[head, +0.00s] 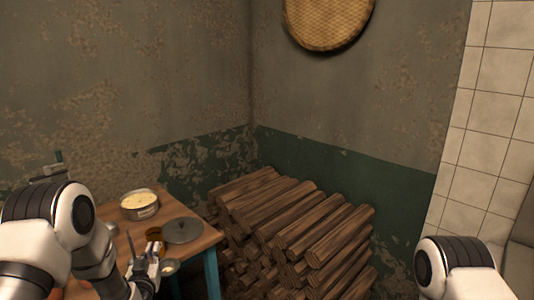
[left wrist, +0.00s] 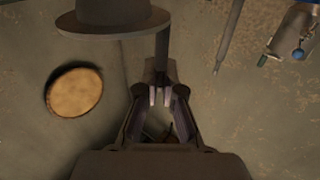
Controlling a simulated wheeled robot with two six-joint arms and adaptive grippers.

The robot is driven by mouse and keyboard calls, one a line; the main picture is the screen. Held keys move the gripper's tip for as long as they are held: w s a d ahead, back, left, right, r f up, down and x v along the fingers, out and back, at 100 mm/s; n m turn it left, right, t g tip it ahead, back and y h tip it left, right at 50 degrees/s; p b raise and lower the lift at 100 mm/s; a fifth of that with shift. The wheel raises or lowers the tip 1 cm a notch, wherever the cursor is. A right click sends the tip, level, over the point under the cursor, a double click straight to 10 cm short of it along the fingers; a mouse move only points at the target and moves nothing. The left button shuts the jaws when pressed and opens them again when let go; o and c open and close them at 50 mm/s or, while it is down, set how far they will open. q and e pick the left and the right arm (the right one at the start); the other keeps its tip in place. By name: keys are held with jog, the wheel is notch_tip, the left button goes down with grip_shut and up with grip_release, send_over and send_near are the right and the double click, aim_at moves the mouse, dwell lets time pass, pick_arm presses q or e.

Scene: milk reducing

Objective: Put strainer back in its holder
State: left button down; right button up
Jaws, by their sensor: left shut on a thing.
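My left gripper (head: 152,262) is above the small table at the lower left of the head view. It is shut on the handle of the strainer (head: 170,267), whose small round cup shows just right of the fingers. In the left wrist view, the strainer (left wrist: 112,20) shows as a dark, wide-rimmed round shape at the top, with its handle running down to my gripper fingers (left wrist: 160,95). I cannot clearly make out the strainer's holder. My right gripper is out of view; only a part of my right arm shows at the lower right.
The wooden table (head: 204,236) has blue legs. It bears a pot with pale contents (head: 140,205), a grey lid (head: 183,230) and a small brown jar (head: 152,233). Stacked logs (head: 300,230) fill the corner right of it. A woven round tray (head: 328,22) hangs on the wall.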

pick_arm(q)
jog(key=s+d+f+m+h, duration=0.25)
jog(key=s+d+f, duration=0.35)
jog(key=d+f, duration=0.5)
jog(key=s+d+r, duration=0.3)
jog(key=s+r, duration=0.4)
jog(key=shift+d+h, duration=0.25)
jog(key=shift+h, duration=0.2)
